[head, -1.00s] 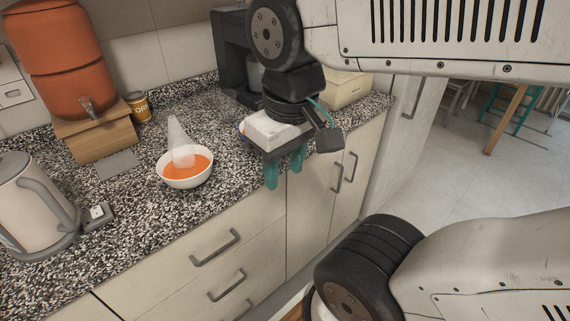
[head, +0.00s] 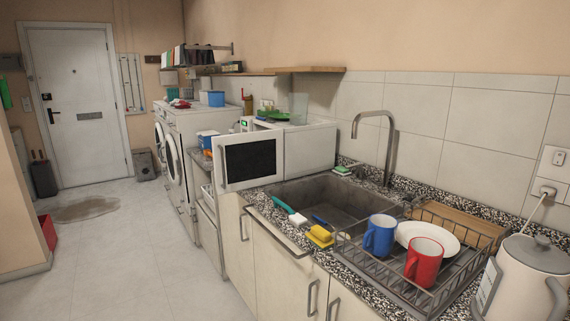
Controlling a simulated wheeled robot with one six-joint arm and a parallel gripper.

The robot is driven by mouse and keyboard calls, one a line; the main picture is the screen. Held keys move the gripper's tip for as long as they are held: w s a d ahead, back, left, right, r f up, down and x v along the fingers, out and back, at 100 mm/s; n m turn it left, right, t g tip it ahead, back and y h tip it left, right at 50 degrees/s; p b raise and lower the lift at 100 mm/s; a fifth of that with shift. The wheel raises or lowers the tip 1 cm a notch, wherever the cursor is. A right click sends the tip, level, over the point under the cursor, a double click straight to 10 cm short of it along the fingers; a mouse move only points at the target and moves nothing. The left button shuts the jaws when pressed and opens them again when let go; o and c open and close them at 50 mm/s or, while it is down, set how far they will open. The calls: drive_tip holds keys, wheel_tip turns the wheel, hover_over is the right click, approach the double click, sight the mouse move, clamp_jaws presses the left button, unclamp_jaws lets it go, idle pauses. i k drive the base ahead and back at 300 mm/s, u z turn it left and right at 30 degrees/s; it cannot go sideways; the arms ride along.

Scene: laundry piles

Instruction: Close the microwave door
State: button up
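The white microwave (head: 311,150) stands on the counter left of the sink, against the tiled wall. Its door (head: 220,165), white with a dark window, is swung open and sticks out toward the floor side, past the counter's front. The inside of the microwave is hidden behind the door. My gripper is not in view now.
The sink (head: 305,191) with a tall tap lies right of the microwave. A dish rack (head: 378,274) holds a blue mug, a red mug and a plate. A kettle (head: 525,280) stands at the right. Washing machines (head: 178,150) stand beyond.

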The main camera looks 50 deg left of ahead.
sight(244, 160)
drive_tip(key=u, duration=1.75)
drive_tip(key=i, duration=1.05)
drive_tip(key=u, duration=0.55)
